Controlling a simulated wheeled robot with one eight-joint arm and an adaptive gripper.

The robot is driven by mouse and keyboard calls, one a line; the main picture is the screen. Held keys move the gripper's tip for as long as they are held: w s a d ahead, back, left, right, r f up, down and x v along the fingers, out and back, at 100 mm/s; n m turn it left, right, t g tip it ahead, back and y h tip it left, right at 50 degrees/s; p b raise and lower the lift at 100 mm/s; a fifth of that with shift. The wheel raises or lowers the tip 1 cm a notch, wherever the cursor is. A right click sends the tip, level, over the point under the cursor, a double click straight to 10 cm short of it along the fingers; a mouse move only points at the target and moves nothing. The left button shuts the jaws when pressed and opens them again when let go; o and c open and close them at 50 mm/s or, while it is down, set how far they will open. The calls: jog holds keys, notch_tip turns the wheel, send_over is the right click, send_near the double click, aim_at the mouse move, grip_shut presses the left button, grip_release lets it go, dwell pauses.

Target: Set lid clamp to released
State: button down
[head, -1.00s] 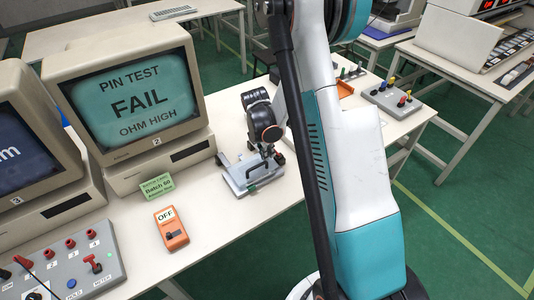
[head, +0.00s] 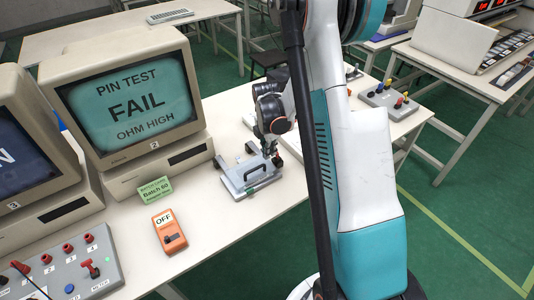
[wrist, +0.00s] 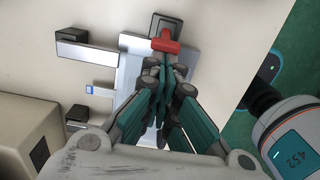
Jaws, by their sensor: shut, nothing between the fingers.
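The test fixture (head: 245,178) is a light grey metal plate on the bench, right of the orange box. A red clamp handle (wrist: 166,46) on a dark block stands at the fixture's end in the wrist view, lying crosswise just beyond my fingertips. I take it for the lid clamp; its state is not clear. My gripper (wrist: 165,72) is shut and empty, pointing down close to the red handle; whether they touch I cannot tell. In the head view my gripper (head: 270,148) is over the fixture's back right side and partly hides the clamp.
An orange box (head: 169,230) marked OFF, a green batch card (head: 155,190) and a monitor (head: 125,105) reading PIN TEST FAIL stand left of the fixture. A grey switch panel (head: 65,270) is at front left. Two dark-ended brackets (wrist: 85,50) stick out beside the fixture.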

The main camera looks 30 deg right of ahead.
jog(key=shift+d+r, duration=0.15)
jog(key=shift+d, duration=0.2)
jog(key=d, duration=0.1)
jog(key=d+y, duration=0.1)
jog(key=shift+w+d+r+y, duration=0.1)
jog(key=shift+d+r+y, duration=0.2)
jog(key=shift+d+r, duration=0.1)
jog(key=shift+d+f+b, duration=0.1)
jog(key=shift+d+b, duration=0.4)
jog(key=shift+d, duration=0.6)
dwell(0.7)
jog(key=shift+r+p, duration=0.4)
jog(key=shift+r, duration=0.4)
